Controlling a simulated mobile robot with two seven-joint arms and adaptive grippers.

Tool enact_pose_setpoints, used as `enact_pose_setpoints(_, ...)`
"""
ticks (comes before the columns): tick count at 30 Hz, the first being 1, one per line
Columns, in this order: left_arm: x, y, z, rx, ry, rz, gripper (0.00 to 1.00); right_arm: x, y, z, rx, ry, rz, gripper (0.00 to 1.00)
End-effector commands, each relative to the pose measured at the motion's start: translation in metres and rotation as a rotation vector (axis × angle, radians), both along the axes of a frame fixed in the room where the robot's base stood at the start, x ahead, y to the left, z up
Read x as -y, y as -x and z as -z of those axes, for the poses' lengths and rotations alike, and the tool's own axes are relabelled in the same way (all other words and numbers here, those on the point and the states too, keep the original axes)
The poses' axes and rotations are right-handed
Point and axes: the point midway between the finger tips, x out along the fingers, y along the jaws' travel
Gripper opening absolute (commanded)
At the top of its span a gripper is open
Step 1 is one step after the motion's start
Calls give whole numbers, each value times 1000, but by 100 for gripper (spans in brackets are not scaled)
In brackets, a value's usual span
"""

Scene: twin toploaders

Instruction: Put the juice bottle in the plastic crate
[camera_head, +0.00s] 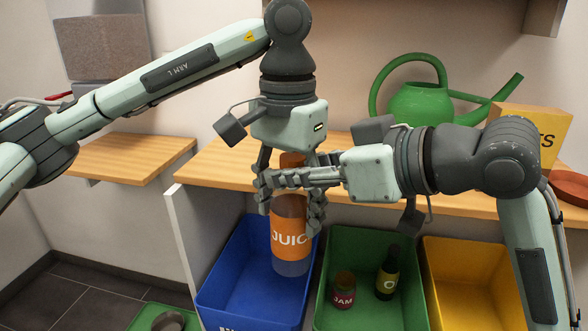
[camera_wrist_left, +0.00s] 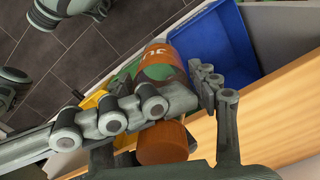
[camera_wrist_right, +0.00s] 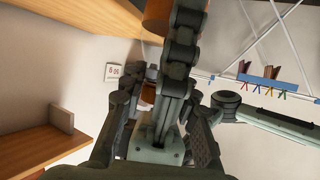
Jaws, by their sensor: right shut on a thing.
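The juice bottle (camera_head: 290,238), clear with an orange label and cap, hangs upright over the blue crate (camera_head: 225,285). My right gripper (camera_head: 268,182) reaches in from the right and is shut on its upper part. My left gripper (camera_head: 290,212) points down from above, its fingers apart on either side of the bottle. The bottle's cap (camera_wrist_left: 165,143) and label also show in the left wrist view. A green crate (camera_head: 335,245) and a yellow crate (camera_head: 455,250) stand to the right. The blue crate's front lettering is cut off, so I cannot tell which crate is plastic.
The green crate holds a jam jar (camera_head: 343,290) and a dark bottle (camera_head: 388,272). A wooden shelf (camera_head: 225,170) runs behind the crates, with a green watering can (camera_head: 420,100), a yellow box (camera_head: 535,130) and a terracotta dish (camera_head: 570,188). The blue crate looks empty where visible.

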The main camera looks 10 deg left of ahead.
Motion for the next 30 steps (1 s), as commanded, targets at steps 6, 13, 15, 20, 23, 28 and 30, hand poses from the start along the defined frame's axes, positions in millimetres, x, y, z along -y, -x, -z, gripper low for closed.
enact_pose_setpoints(6,0,0,0,1,0,-1,76,-1,1,0,0,-1,-3,2)
enact_pose_setpoints(13,0,-1,-3,2,1,-1,76,-1,2,0,0,-1,-5,2)
enact_pose_setpoints(15,0,-1,-9,3,1,-1,76,-1,2,-1,0,-1,-5,2)
enact_pose_setpoints(20,0,-2,-39,6,1,-2,76,-1,2,-1,0,-1,-5,2)
enact_pose_setpoints(23,0,-1,-61,6,1,-2,76,-1,2,0,0,-1,-5,2)
enact_pose_setpoints(28,0,-1,-95,6,1,-4,76,-1,2,0,0,-1,-5,2)
enact_pose_setpoints(30,0,-1,-105,4,0,-2,76,-1,2,0,0,-1,-5,2)
